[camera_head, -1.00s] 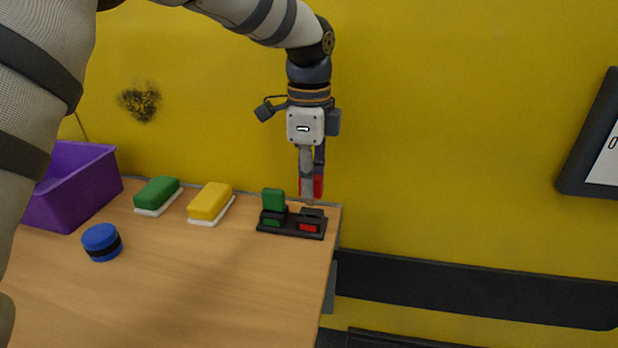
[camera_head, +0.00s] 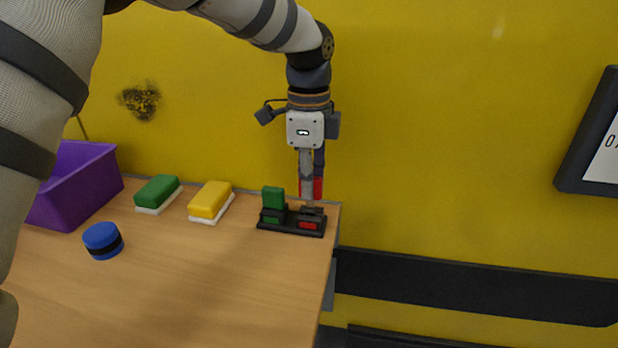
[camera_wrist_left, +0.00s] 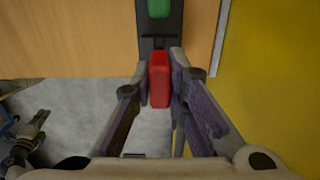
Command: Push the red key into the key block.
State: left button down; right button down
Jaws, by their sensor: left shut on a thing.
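The red key (camera_head: 318,187) is held upright in my left gripper (camera_head: 312,190), which is shut on it. In the head view its lower end is just above or at the right-hand, red-marked socket of the black key block (camera_head: 291,230); the finger hides part of it, so I cannot tell if it has entered. A green key (camera_head: 273,197) stands in the block's left socket. In the left wrist view the red key (camera_wrist_left: 159,80) sits between both fingertips, in line with the block (camera_wrist_left: 157,43) and green key (camera_wrist_left: 159,8).
The block stands near the wooden table's (camera_head: 215,285) back right corner, close to the yellow wall. To its left are a yellow sponge-like block (camera_head: 210,199), a green one (camera_head: 158,191), a blue round piece (camera_head: 102,240) and a purple bin (camera_head: 82,185). The table front is clear.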

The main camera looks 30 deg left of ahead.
pick_arm(q)
jog(key=shift+f, duration=1.55)
jog(key=c, duration=1.5)
grip_release()
notch_tip(320, 180, up, 12)
jog(key=shift+r, duration=0.1)
